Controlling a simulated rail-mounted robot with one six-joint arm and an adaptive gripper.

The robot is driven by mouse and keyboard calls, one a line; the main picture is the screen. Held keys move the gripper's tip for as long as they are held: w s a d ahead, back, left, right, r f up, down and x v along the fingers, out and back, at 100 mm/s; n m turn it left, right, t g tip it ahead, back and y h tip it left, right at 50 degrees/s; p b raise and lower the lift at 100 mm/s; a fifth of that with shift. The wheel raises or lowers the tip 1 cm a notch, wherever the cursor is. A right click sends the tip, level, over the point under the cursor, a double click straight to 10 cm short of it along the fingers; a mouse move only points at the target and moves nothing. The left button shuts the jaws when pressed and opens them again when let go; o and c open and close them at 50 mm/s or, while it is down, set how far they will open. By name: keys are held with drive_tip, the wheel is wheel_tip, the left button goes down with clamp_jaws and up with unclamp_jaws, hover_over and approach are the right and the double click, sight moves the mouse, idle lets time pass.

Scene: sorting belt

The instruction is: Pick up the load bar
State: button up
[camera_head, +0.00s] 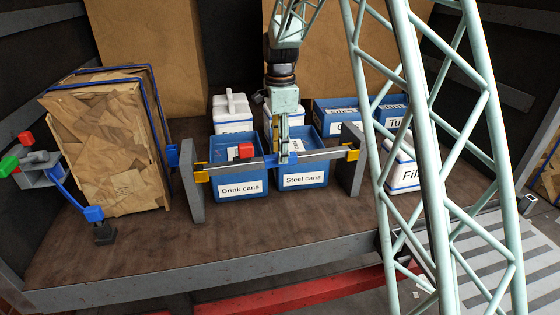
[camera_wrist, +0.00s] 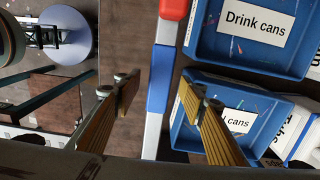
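The load bar (camera_head: 320,156) is a grey bar with a blue middle section, a red block and yellow end pieces. It spans level between two grey upright posts, in front of the blue bins. My gripper (camera_head: 284,153) points down at the bar's blue section. In the wrist view, the bar (camera_wrist: 160,80) runs up the picture between the two spread fingers of my gripper (camera_wrist: 160,92). Gaps show on both sides of the bar, so the fingers look apart from it. The exact height of the fingertips against the bar is hard to tell.
Blue bins labelled Drink cans (camera_head: 240,189) and Steel cans (camera_head: 303,180) stand just behind the bar. The left post (camera_head: 191,182) and right post (camera_head: 351,160) flank them. The deck in front is clear.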

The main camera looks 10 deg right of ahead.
drive_tip(key=shift+f, duration=1)
drive_tip(key=shift+c, duration=0.2)
drive_tip(key=shift+w, duration=0.1)
clamp_jaws()
